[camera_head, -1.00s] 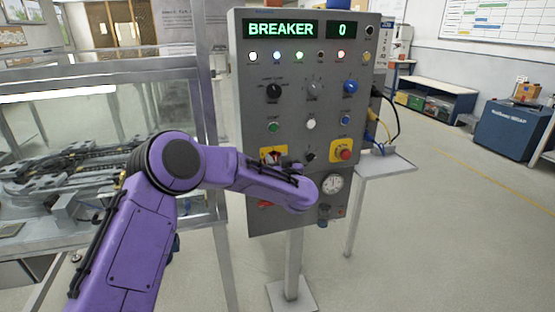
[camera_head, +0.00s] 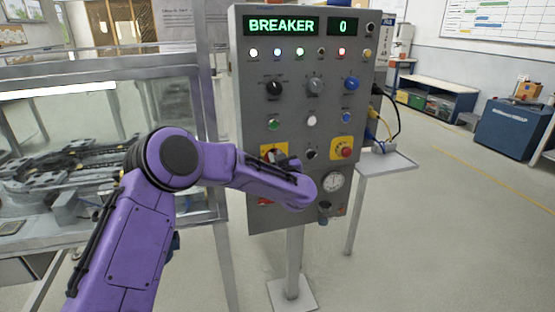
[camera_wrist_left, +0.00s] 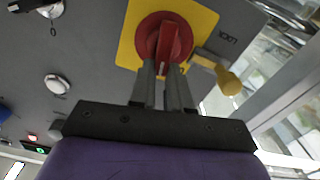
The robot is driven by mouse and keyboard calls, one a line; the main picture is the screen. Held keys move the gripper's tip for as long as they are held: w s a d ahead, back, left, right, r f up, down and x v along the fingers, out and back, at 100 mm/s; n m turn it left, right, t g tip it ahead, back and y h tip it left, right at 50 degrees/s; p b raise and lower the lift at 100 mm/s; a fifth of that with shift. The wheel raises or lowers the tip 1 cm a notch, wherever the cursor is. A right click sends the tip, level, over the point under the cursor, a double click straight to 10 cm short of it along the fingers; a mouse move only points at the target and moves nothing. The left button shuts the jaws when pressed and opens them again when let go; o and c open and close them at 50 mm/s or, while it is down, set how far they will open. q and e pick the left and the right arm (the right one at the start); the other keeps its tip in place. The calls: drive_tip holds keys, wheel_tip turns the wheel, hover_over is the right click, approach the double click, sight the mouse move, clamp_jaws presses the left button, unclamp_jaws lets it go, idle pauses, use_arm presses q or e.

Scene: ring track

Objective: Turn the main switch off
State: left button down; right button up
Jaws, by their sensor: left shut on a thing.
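The main switch is a red rotary handle on a yellow plate (camera_head: 266,149) low on the left of the grey control panel (camera_head: 257,190). In the left wrist view the red handle (camera_wrist_left: 175,40) stands on its round red base, with the yellow plate (camera_wrist_left: 127,48) around it. My left gripper (camera_wrist_left: 167,66) is shut on the handle, with its fingertips at the near end of it. In the head view my purple wrist hides part of the switch and most of the gripper (camera_head: 284,161). My right gripper is in neither view.
The panel display (camera_head: 281,26) reads "BREAKER 0". A yellow-handled part (camera_wrist_left: 228,80) lies close beside the switch. A glazed enclosure (camera_head: 100,93) stands to the left.

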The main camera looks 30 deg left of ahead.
use_arm(q)
drive_tip(key=n+b, duration=0.2)
drive_tip(key=n, duration=0.2)
drive_tip(key=s+f+n+b, duration=0.1)
drive_tip(key=n+b, duration=0.2)
drive_tip(key=n, duration=0.1)
drive_tip(key=a+f+n+b, duration=0.1)
drive_tip(key=n+b, duration=0.2)
drive_tip(key=n, duration=0.1)
drive_tip(key=shift+s+a+f+n, duration=0.1)
drive_tip(key=shift+s+f+n, duration=0.05)
drive_tip(key=shift+s+n, duration=0.15)
drive_tip(key=shift+f+n+b, duration=0.2)
drive_tip(key=shift+n+b, duration=1.05)
drive_tip(key=shift+n, duration=0.25)
drive_tip(key=c, duration=1.1)
unclamp_jaws()
drive_tip(key=shift+r, duration=0.1)
drive_tip(key=b+v, duration=0.1)
drive_tip(key=v, duration=0.9)
drive_tip(key=shift+s, duration=0.2)
